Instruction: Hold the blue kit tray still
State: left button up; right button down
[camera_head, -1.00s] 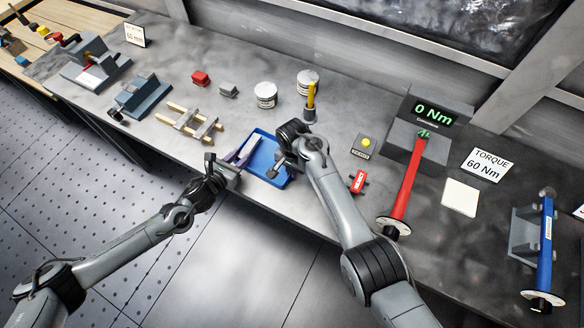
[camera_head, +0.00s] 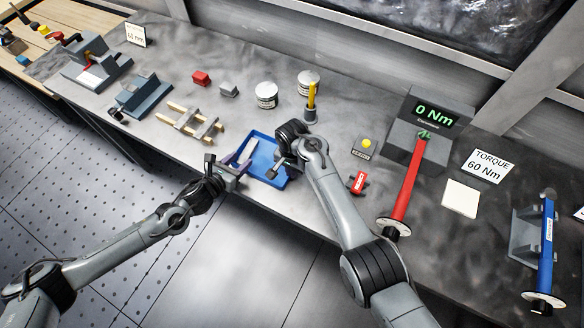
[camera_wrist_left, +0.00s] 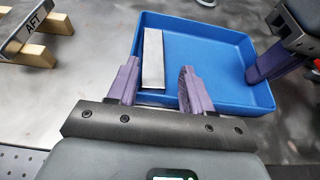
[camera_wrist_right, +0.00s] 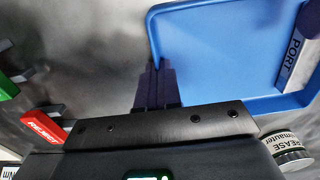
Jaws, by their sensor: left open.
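The blue kit tray (camera_head: 261,145) lies on the bench near its front edge; it fills much of the left wrist view (camera_wrist_left: 218,52). A grey bar (camera_wrist_left: 153,58) lies in its left side, and its PORT label shows in the right wrist view (camera_wrist_right: 291,62). My left gripper (camera_wrist_left: 160,88) is open at the tray's near left corner, its purple fingers apart on either side of the bar's near end. My right gripper (camera_wrist_right: 157,85) has its fingers close together on the tray's wall, on the right side in the left wrist view. The fingertips partly hide that wall.
A wooden rack with grey bars (camera_head: 190,122) stands left of the tray. Grease tins (camera_head: 266,95), a yellow-handled tool (camera_head: 311,95) and a red REJECT item (camera_head: 357,182) are nearby. A red torque wrench (camera_head: 408,185) is further right.

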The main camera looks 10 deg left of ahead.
pick_arm(q)
jog(key=shift+a+r, duration=0.5)
pick_arm(e)
jog(key=shift+s+d+f, duration=0.1)
jog(key=shift+d+f, duration=0.15)
jog(key=shift+d, duration=0.25)
pick_arm(q)
jog(key=shift+w+r, duration=0.15)
jog(key=shift+r, duration=0.8)
jog(key=shift+w+r, duration=0.1)
jog(key=shift+r, duration=0.8)
pick_arm(e)
jog(key=shift+s, duration=0.1)
pick_arm(q)
jog(key=shift+a, duration=0.1)
pick_arm(e)
jog(key=shift+f, duration=0.1)
pick_arm(q)
jog(key=shift+d, duration=0.2)
pick_arm(e)
jog(key=shift+c, duration=2.2)
grip_release()
pick_arm(q)
jog(key=shift+s+d, duration=0.1)
pick_arm(e)
jog(key=shift+o, duration=0.3)
jog(key=shift+a, duration=0.15)
